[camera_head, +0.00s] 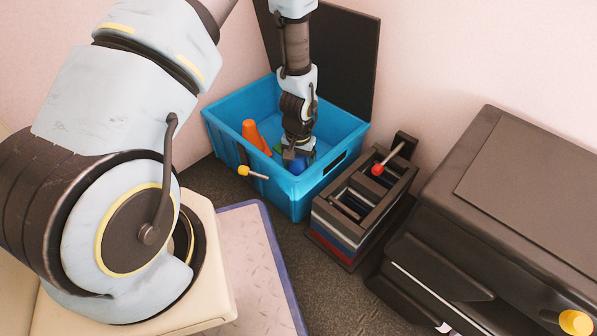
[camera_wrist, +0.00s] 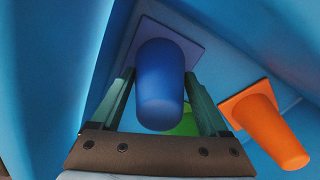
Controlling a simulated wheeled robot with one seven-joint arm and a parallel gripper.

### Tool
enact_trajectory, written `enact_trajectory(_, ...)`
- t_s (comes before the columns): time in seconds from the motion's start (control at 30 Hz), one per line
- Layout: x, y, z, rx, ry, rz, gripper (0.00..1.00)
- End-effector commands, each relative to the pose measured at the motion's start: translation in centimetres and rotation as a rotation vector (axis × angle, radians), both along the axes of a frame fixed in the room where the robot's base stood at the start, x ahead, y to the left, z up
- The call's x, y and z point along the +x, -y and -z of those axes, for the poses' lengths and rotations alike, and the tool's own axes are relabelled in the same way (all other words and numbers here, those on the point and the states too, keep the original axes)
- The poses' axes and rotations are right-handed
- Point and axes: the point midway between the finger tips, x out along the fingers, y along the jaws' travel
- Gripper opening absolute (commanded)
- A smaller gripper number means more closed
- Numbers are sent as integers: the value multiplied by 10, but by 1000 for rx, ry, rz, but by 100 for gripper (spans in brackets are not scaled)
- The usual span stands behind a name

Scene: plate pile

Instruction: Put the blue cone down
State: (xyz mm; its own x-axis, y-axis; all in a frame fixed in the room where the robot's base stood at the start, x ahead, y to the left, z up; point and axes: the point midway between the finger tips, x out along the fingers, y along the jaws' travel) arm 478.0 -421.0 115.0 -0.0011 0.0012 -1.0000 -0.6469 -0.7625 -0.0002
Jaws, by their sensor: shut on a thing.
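My gripper (camera_head: 298,160) reaches down into a blue crate (camera_head: 220,128) in the head view. It is shut on the blue cone (camera_head: 299,162), which is mostly hidden there by the gripper. In the wrist view the blue cone (camera_wrist: 160,85) sits between the two fingers (camera_wrist: 163,108), its square base pointing away from the gripper. Whether the base touches the crate floor cannot be told. A green cone (camera_wrist: 188,122) is partly hidden behind the blue cone.
A dark rack of stacked plates (camera_head: 350,205) with a red-tipped handle (camera_head: 377,169) stands right of the crate. A yellow-tipped lever (camera_head: 243,171) shows at the crate's front. A dark cabinet (camera_head: 520,180) fills the right. A dark panel (camera_head: 345,55) stands behind the crate.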

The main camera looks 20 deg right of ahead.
Motion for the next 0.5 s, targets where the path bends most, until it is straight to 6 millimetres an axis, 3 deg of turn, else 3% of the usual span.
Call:
enact_trajectory(0.33, 1, 0, 3, -1, 2, 0, 14)
enact_trajectory(0.37, 1, 0, 3, -1, 2, 0, 80)
enact_trajectory(0.5, 1, 0, 3, -1, 2, 0, 96)
